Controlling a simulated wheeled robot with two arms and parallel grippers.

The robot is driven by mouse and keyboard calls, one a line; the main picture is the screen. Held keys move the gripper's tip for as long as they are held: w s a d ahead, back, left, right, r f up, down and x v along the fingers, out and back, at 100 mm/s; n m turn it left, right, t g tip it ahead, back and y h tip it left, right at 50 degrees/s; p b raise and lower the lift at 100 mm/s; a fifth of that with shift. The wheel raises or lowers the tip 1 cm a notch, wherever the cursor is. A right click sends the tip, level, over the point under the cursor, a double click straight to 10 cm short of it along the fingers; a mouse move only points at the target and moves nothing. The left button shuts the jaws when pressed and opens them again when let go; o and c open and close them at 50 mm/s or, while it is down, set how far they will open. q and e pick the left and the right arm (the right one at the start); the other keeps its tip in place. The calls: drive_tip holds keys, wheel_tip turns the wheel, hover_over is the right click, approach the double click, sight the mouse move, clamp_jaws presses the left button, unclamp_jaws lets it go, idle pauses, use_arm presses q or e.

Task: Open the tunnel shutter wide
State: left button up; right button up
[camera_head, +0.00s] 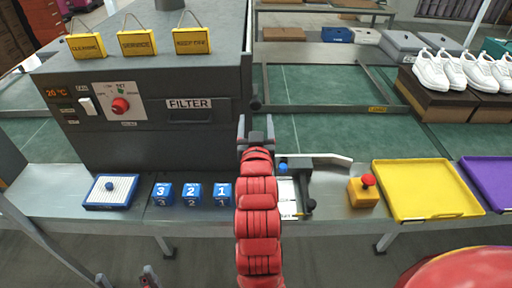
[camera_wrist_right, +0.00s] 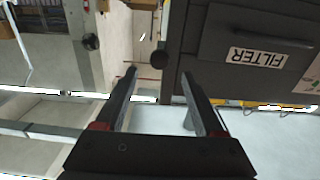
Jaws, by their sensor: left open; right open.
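The grey tunnel housing (camera_head: 150,110) stands at the left in the head view. Its right end is seen nearly edge-on, so I cannot tell how far the shutter is open. A dark round knob (camera_head: 256,104) shows at that end. My right gripper (camera_head: 256,125) is open and empty just in front of this end, at the end of the red arm. In the right wrist view, upside down, a dark knob (camera_wrist_right: 159,60) lies beyond and between the open fingertips (camera_wrist_right: 158,75). My left gripper (camera_head: 126,277) is open and low at the bottom edge, below the bench.
The housing bears a FILTER drawer (camera_head: 197,108) and a red dial (camera_head: 120,105). On the bench are several blue numbered blocks (camera_head: 191,194), a yellow button box (camera_head: 364,190) and a yellow tray (camera_head: 425,189). White shoes (camera_head: 432,70) stand on boxes at right.

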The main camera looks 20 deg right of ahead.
drive_tip(key=p+v, duration=0.9)
drive_tip(key=p, duration=0.3)
